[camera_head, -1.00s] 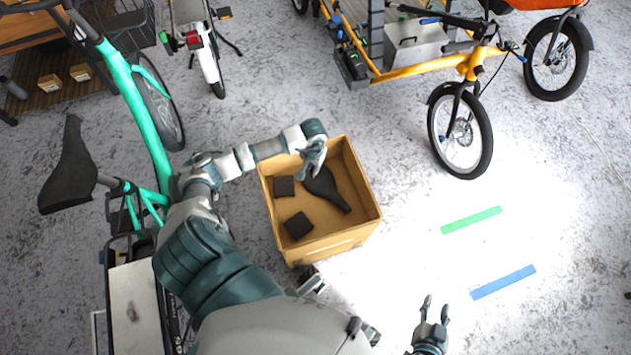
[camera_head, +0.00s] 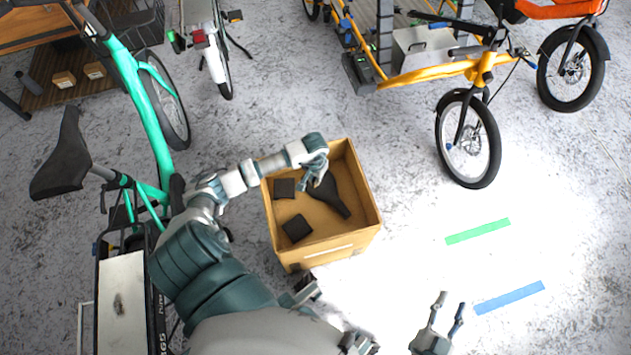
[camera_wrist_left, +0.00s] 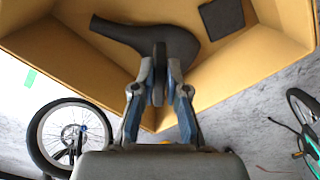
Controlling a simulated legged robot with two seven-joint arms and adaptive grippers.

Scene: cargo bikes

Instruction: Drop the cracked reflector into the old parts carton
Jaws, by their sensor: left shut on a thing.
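The old parts carton (camera_head: 288,256) is an open tan box on the floor in the middle of the head view. My left gripper (camera_head: 308,186) is over its inside, near the far wall. In the left wrist view, my left gripper (camera_wrist_left: 160,70) is shut on a thin dark disc seen edge-on, which I take as the cracked reflector (camera_wrist_left: 158,78). It hangs over the carton opening; its face and any crack are hidden. My right gripper (camera_head: 450,302) is open and empty, low in the head view, right of the carton.
Inside the carton lie a dark saddle (camera_head: 330,194) and two dark square pads (camera_head: 284,188) (camera_head: 297,228). A green bike (camera_head: 150,130) stands left, a yellow cargo bike (camera_head: 430,72) behind right. Green (camera_head: 478,231) and blue (camera_head: 510,297) strips mark clear floor.

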